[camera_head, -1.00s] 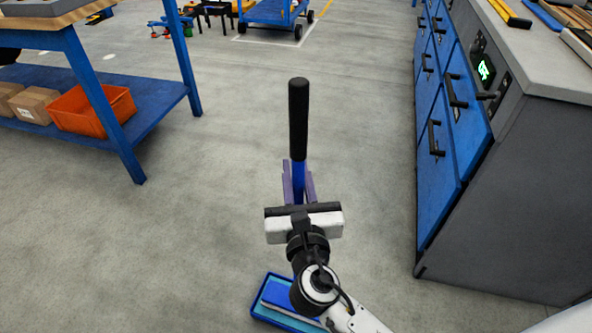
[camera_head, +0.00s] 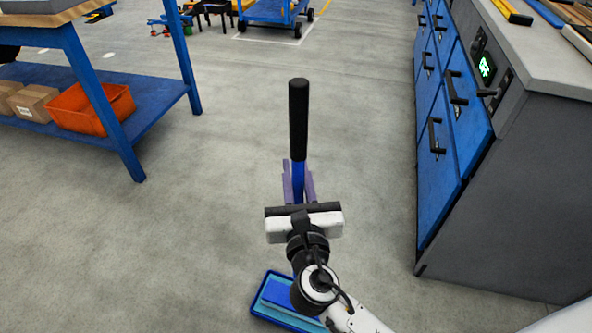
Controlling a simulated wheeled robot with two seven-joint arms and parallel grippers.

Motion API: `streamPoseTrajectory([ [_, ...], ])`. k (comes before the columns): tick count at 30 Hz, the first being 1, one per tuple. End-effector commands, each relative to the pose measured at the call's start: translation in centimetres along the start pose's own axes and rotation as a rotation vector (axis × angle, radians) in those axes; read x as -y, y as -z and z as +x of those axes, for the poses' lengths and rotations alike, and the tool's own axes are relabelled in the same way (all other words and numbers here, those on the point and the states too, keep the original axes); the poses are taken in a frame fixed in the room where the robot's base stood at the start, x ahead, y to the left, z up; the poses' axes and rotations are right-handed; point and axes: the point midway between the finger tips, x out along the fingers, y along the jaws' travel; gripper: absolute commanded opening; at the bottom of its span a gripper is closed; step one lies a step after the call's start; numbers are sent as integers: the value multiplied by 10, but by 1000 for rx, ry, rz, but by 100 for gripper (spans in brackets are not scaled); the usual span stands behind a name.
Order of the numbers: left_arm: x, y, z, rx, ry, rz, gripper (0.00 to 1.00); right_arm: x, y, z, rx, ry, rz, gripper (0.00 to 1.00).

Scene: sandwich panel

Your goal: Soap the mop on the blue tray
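The mop has a black grip (camera_head: 298,118) and a blue shaft, and stands near upright in the middle of the view. My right gripper (camera_head: 299,183), with purple fingers on both sides of the blue shaft, appears shut on the mop. The blue tray (camera_head: 254,308) lies on the floor at the bottom, with a light blue inside. A flat blue piece, seemingly the mop head (camera_head: 279,293), shows over or in the tray. My arm covers the tray's right part, and contact with the tray bottom cannot be told. My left gripper is not in view.
A blue and grey drawer cabinet (camera_head: 500,200) stands close on the right. A blue-legged workbench (camera_head: 110,105) with an orange crate (camera_head: 90,108) and cardboard boxes on its shelf is at left. A blue cart (camera_head: 270,14) is far back. The floor between is clear.

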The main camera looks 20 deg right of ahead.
Motion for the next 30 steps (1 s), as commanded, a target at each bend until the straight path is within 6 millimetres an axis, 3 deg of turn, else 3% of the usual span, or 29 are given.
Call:
streamPoseTrajectory([
  [16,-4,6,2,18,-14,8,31,0,1,0,-2,0,-2,0],
  [30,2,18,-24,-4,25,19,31,0,-42,0,1,0,-1,0],
])
